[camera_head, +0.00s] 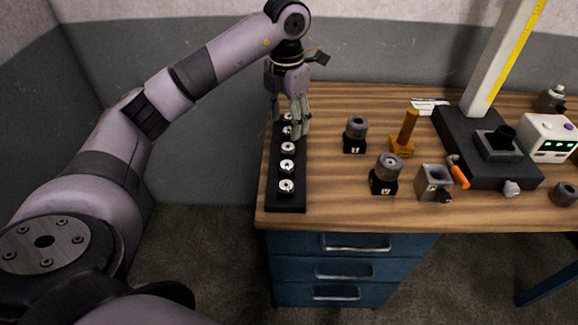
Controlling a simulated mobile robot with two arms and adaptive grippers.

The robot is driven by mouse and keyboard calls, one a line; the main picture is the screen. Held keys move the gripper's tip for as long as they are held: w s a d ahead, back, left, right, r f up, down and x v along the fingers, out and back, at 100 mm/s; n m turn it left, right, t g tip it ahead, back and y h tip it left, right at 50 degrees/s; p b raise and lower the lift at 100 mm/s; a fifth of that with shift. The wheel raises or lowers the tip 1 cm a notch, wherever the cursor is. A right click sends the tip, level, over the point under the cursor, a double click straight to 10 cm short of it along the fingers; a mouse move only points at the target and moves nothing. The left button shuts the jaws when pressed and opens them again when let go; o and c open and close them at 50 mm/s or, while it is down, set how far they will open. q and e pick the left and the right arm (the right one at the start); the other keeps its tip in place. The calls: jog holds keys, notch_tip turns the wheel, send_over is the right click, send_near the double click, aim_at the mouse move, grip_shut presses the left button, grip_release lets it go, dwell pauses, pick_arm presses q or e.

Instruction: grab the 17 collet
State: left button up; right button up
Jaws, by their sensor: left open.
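A black collet rack (286,206) lies along the left edge of the wooden table, with several round silver collets in a row. The nearest collet (286,186) and the one behind it (287,165) show clearly; their numbers are too small to read, so I cannot tell which is the 17. My left gripper (297,132) points down over the far end of the rack, open, with its fingers by the far collets and partly hiding them. I cannot tell whether the fingers touch a collet. My right gripper is not in view.
Right of the rack stand two dark holders with grey cylinders (356,127) (388,167), an orange-brown stand (403,140), a grey block (434,182) and an orange-handled tool (458,172). A black-based measuring column (488,140) and a white display box (549,137) are farther right. The front table strip is clear.

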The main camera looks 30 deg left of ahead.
aim_at(287, 164)
pick_arm(q)
notch_tip(287, 164, down, 6)
jog(key=shift+r+p, duration=0.1)
jog(key=shift+p, duration=0.65)
notch_tip(287, 164, down, 3)
jog(key=shift+w+r+p, duration=0.1)
jog(key=shift+w+p, duration=0.05)
jog(key=shift+p, duration=0.15)
jog(key=shift+f, duration=0.25)
jog(key=f+p, duration=0.2)
jog(key=f, duration=0.2)
jog(key=shift+s+f+p, duration=0.2)
jog(key=shift+p, duration=0.15)
jog(key=shift+f, duration=0.3)
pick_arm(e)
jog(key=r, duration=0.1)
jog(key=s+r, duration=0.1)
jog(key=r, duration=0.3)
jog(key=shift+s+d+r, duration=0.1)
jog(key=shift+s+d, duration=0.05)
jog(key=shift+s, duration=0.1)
pick_arm(q)
jog(key=shift+c, duration=0.3)
